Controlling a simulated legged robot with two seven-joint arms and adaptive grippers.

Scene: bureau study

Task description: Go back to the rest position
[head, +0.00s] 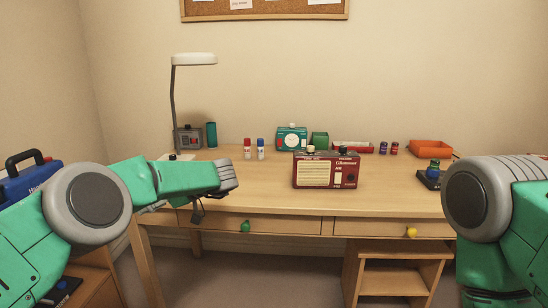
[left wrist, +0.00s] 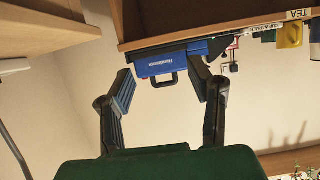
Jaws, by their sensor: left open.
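My left gripper (left wrist: 161,72) shows in the left wrist view with its two dark fingers spread apart and nothing between them. A blue case (left wrist: 158,64) with a handle shows beyond the fingertips, apart from them. In the head view my left arm (head: 165,178) comes in from the left and reaches over the front left of the desk. Dark parts that may belong to the gripper show below its end. My right arm (head: 490,205) shows at the right edge; its gripper is out of the picture.
The wooden desk (head: 255,188) holds a red radio (head: 326,170), a teal radio (head: 292,138), a lamp (head: 194,59), small bottles and an orange tray (head: 431,148) at the back right. The front middle is bare. A blue case (head: 30,180) stands at the far left.

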